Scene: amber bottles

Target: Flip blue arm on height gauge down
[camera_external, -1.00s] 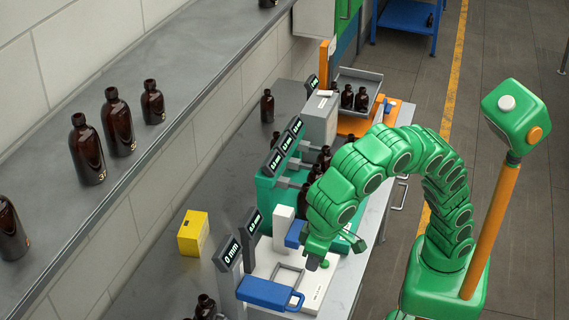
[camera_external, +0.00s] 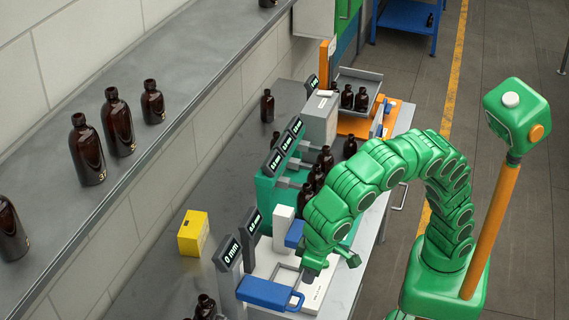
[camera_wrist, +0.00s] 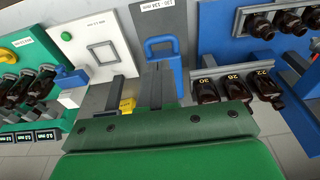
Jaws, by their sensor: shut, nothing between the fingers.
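The blue arm (camera_external: 266,291) with a loop handle juts from the grey height gauge (camera_external: 229,268), whose display reads 0 mm, over a white base plate (camera_external: 317,290). In the wrist view the blue arm's handle (camera_wrist: 160,42) lies just beyond and slightly right of the fingers. My gripper (camera_external: 306,276) is shut and empty, low over the base plate beside the handle's end. It also shows in the wrist view (camera_wrist: 156,72). I cannot tell whether it touches the handle. A second blue piece (camera_external: 294,233) sits behind my gripper.
A green gauge stand (camera_external: 268,200) with several displays and amber bottles stands behind. A yellow block (camera_external: 194,233) is on the bench at left. More amber bottles (camera_external: 205,306) stand at the front. In the wrist view several bottles (camera_wrist: 236,88) lie to the right of the handle.

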